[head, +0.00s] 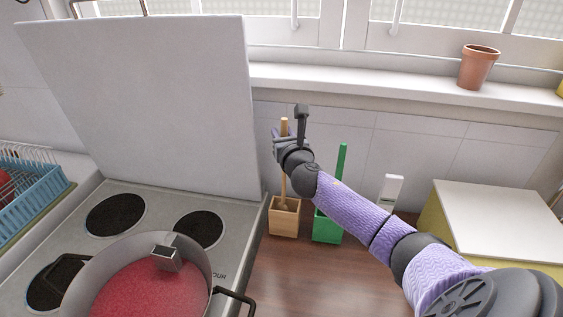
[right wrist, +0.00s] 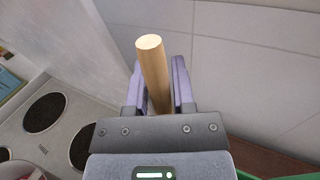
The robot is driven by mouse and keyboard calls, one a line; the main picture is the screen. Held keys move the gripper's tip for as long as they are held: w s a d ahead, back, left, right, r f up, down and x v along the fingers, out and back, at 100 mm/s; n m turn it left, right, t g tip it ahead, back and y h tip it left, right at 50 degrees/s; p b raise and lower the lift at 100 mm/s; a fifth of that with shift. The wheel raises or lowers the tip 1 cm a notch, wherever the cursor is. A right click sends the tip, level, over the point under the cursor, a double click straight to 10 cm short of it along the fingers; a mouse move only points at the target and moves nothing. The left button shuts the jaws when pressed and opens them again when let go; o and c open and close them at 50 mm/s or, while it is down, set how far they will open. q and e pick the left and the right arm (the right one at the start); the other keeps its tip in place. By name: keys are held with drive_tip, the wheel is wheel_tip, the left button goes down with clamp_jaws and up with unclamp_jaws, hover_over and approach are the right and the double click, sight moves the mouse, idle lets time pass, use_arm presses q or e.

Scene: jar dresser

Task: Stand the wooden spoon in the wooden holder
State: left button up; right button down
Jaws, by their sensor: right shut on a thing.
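The wooden spoon (head: 284,187) is upright in the head view, its lower end inside the wooden holder (head: 284,222). The holder is a small open box on the brown counter, right of the stove. My right gripper (head: 283,139) is shut on the upper part of the spoon's handle, well above the holder. In the right wrist view the round handle end (right wrist: 152,50) stands up between the two fingers of the gripper (right wrist: 160,85). Whether the spoon's bottom touches the holder's floor is hidden. My left gripper is not in view.
A green holder (head: 327,228) with a green-handled tool (head: 342,165) stands just right of the wooden one. The stove (head: 240,235) with a pot (head: 205,275) of red food is at left. A white raised panel (head: 150,100) stands behind the stove.

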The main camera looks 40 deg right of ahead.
wheel_tip(320, 180, down, 4)
drive_tip(key=shift+s+f+b, duration=0.1)
drive_tip(key=shift+b, duration=0.95)
drive_tip(key=shift+c, duration=2.3)
unclamp_jaws()
drive_tip(key=shift+s+a, duration=0.1)
use_arm(q)
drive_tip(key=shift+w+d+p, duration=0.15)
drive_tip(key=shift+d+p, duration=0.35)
drive_tip(key=shift+p, duration=0.75)
use_arm(e)
drive_tip(key=v, duration=1.1)
drive_tip(key=shift+s, duration=0.35)
drive_tip(key=shift+a, duration=0.15)
